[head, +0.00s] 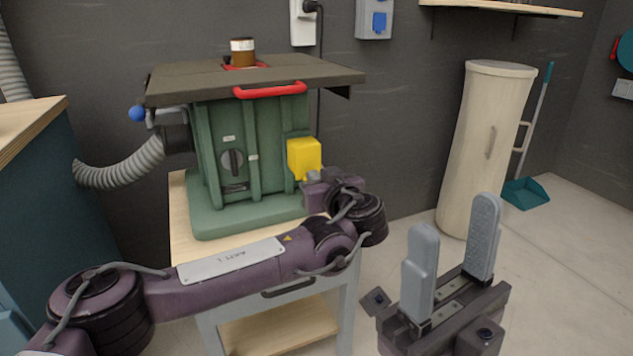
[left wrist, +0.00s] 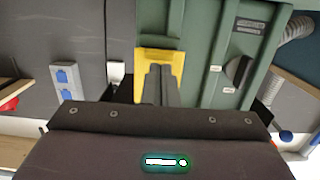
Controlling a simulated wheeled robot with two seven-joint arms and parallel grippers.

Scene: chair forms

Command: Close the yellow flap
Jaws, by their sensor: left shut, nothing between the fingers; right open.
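The yellow flap (head: 304,157) is on the right part of the green machine's front, below the dark table top. In the left wrist view the yellow flap (left wrist: 176,58) is straight ahead, partly covered by my fingers. My left gripper (head: 312,177) is shut and empty, its fingertips at the flap's lower edge in the head view; the left wrist view shows the shut fingers (left wrist: 161,72) in front of the yellow. I cannot tell whether they touch it or how far the flap stands open. My right gripper (head: 455,225) is open and empty, at the lower right, away from the machine.
The green machine (head: 220,218) stands on a wooden stand (head: 178,215), with a red handle (head: 270,90) on its front and a grey hose (head: 120,172) at left. A pale cylindrical cabinet (head: 480,150) and a teal dustpan (head: 525,193) stand at right.

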